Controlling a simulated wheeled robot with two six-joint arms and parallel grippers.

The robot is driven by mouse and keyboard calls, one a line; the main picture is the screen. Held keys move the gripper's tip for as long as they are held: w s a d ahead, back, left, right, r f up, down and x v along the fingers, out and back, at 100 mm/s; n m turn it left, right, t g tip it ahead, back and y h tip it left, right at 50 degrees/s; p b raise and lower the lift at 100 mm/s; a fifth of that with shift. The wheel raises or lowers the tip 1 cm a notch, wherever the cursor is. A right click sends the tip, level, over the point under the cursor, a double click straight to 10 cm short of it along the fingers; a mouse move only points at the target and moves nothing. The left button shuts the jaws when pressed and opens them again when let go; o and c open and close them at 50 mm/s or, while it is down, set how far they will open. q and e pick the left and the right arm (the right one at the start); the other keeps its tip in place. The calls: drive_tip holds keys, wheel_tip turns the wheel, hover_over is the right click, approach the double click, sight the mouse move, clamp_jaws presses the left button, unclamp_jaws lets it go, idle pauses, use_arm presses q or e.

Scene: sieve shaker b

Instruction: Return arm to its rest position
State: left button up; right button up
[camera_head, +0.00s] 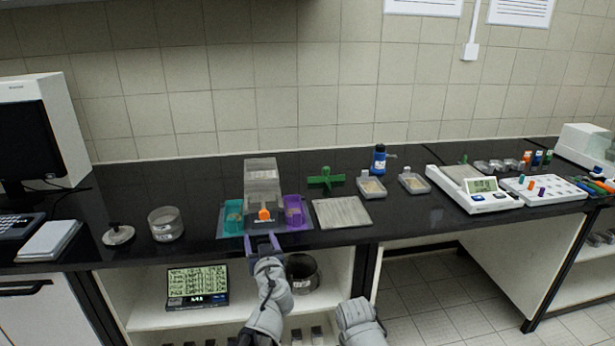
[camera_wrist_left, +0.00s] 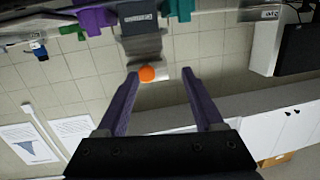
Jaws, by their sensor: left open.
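My left gripper (camera_head: 262,240) reaches up from below to the front edge of the black bench (camera_head: 420,210). Its purple fingers are open, pointing at the sieve shaker (camera_head: 262,180), a grey device with an orange knob (camera_head: 265,214). In the left wrist view, the open fingers (camera_wrist_left: 160,73) have the orange knob (camera_wrist_left: 147,74) showing between their tips; I see nothing gripped.
A grey flat plate (camera_head: 341,212) lies right of the shaker, with a green cross-shaped piece (camera_head: 325,179) behind it. A round sieve (camera_head: 166,224) and a lid (camera_head: 118,234) stand left. A balance (camera_head: 472,188) is right. A shelf (camera_head: 150,313) lies below the bench.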

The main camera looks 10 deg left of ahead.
use_arm(q)
drive_tip(key=s+d+f+m+g+h+p, duration=0.1)
drive_tip(key=s+d+f+m+g+p, duration=0.3)
drive_tip(key=s+f+g, duration=0.65)
drive_tip(key=s+d+f+m+g+h, duration=0.3)
drive_tip(key=s+d+m+g+h, duration=0.1)
drive_tip(key=s+d, duration=0.6)
drive_tip(key=s+g, duration=0.1)
drive_tip(key=s, duration=0.2)
drive_tip(key=shift+d+f+p, duration=0.35)
drive_tip(key=shift+f, duration=0.05)
